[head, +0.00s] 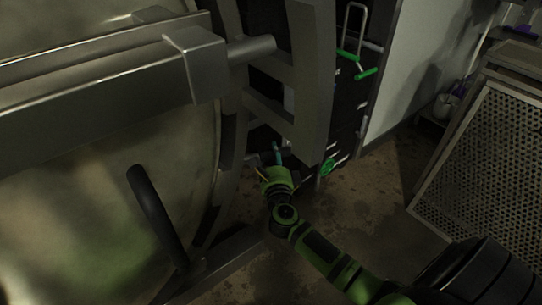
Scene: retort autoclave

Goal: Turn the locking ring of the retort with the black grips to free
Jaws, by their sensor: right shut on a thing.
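The retort's big round metal door (75,210) fills the left of the head view. The grey locking ring (312,75) runs down its right side. One black grip (157,215) stands out in front of the door at the lower left. My right gripper (274,158) is at the ring's lower right edge. It is shut on what looks like a black grip of the ring, in shadow and mostly hidden by the gripper. My left gripper is out of view.
A thick metal bar (110,70) crosses the door at upper left. Green-handled fittings (366,73) and a small green wheel (327,168) sit on a dark panel behind the ring. A perforated metal rack (490,150) stands at right. Stained floor (370,200) lies between.

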